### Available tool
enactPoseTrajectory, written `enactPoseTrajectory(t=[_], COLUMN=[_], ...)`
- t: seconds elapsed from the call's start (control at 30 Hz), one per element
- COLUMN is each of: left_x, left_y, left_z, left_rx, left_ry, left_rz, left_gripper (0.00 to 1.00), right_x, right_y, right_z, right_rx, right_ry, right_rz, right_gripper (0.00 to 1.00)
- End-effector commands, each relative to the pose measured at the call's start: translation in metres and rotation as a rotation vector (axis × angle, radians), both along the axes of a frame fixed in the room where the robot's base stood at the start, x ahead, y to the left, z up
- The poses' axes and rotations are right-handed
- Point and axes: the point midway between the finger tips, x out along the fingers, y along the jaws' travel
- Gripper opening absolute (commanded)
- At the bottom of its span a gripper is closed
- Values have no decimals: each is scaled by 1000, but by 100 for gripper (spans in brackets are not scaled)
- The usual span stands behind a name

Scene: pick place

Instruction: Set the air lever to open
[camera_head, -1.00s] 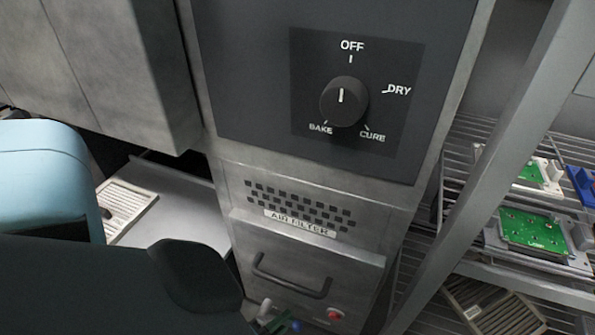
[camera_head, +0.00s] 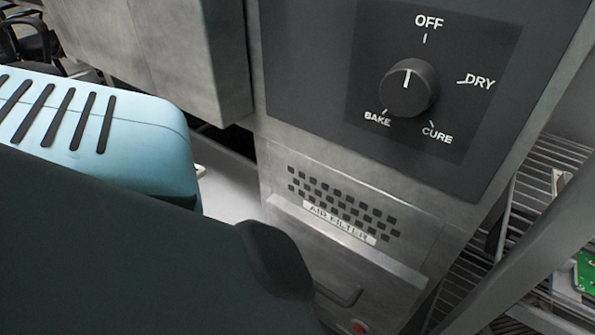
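No air lever can be made out in this view. The grey oven-like cabinet carries a black rotary knob (camera_head: 408,88) on a dark panel, marked OFF, DRY, CURE and BAKE. The knob's white line points up, towards OFF. Below it is a vented drawer front with an AIR FILTER label (camera_head: 339,222). A drawer handle (camera_head: 338,294) and a red button (camera_head: 361,327) show partly at the bottom. My own dark and light-blue arm parts cover the lower left and hide part of the cabinet. Neither gripper is in view.
A wire rack with a grey post (camera_head: 530,262) stands close on the right and holds a green circuit board (camera_head: 587,272). A grey metal box (camera_head: 165,55) juts out at the upper left. A pale surface (camera_head: 232,185) lies below it.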

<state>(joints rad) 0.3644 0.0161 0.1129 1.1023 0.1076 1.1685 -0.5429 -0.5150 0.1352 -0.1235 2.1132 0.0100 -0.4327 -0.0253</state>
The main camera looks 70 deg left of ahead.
Motion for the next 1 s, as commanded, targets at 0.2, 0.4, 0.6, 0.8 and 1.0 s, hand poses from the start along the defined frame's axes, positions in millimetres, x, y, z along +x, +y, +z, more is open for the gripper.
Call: enactPoseTrajectory(t=[0.2,0.4,0.6,0.8,1.0], left_x=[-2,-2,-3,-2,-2], left_y=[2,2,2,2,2], left_z=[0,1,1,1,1], left_rx=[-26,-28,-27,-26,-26], left_ry=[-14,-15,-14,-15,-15], left_rz=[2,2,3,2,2], left_gripper=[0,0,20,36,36], right_x=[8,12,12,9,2], right_y=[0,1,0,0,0], right_z=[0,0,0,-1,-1], right_rx=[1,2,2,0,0], right_ry=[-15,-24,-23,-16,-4], right_rz=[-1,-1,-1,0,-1], right_gripper=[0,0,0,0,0])
